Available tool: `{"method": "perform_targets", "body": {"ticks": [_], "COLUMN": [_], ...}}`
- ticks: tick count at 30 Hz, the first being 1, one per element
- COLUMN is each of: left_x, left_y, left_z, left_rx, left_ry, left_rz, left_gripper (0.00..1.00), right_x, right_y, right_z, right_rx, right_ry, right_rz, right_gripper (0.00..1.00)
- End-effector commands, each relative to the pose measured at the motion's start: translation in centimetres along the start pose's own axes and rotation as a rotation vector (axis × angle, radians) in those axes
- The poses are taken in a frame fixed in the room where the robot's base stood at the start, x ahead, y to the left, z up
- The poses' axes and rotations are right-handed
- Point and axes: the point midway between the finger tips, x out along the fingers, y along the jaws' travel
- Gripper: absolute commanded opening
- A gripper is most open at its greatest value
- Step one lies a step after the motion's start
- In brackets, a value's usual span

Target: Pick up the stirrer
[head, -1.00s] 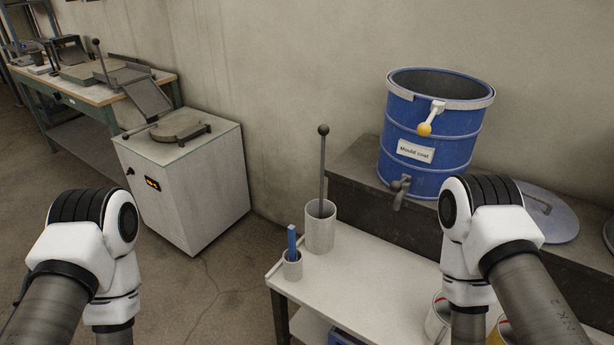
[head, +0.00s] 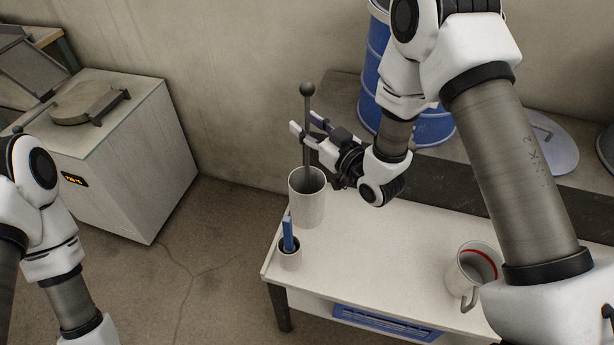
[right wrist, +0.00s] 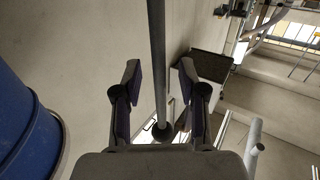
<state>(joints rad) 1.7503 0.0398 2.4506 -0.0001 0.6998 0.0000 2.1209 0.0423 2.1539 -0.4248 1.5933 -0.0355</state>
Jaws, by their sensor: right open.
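The stirrer (head: 308,128) is a thin grey rod with a dark ball on top. It stands nearly upright in a tall light-grey cylindrical holder (head: 308,205) near the table's left end; its lower end is hidden inside. My right gripper (head: 306,127) is open at the rod, above the holder's rim. In the right wrist view the rod (right wrist: 158,60) runs between the two spread fingers (right wrist: 160,75), with gaps on both sides. My left arm shows at the left edge of the head view, but its gripper is out of frame.
A small cup (head: 290,258) with a blue item stands in front of the holder. A mug (head: 472,272) with a red inner band stands at the right of the white table (head: 370,250). The blue drum (head: 376,62) is behind my right arm. The table's middle is clear.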

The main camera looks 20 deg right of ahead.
Motion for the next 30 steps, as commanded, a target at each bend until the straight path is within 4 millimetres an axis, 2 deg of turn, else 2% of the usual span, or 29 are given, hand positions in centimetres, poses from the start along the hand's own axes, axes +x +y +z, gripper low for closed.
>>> {"method": "perform_targets", "body": {"ticks": [6,7,10,23,26,30], "left_x": [0.0,0.0,0.0,0.0,0.1,0.1], "left_y": [0.0,0.0,0.0,0.0,0.0,0.0], "left_z": [0.0,0.0,0.0,0.0,0.0,0.0], "left_rx": [0.0,0.0,0.0,0.0,0.0,0.0], "left_ry": [0.0,0.0,0.0,0.0,0.0,0.0], "left_rz": [0.0,0.0,0.0,0.0,0.0,0.0], "left_gripper": [0.4,0.4,0.4,0.4,0.4,0.4], "right_x": [0.3,0.3,0.3,0.3,0.3,0.3], "right_y": [0.0,0.0,0.0,0.0,0.0,0.1], "right_z": [0.1,0.1,0.1,-0.1,-0.7,-2.5], "right_rx": [0.002,0.002,0.002,0.001,0.001,-0.001], "right_ry": [0.0,0.0,0.0,0.0,0.001,0.004], "right_rz": [0.001,0.001,0.001,0.001,0.001,0.001], "right_gripper": [0.41,0.34,0.0,0.0,0.0,0.0]}}
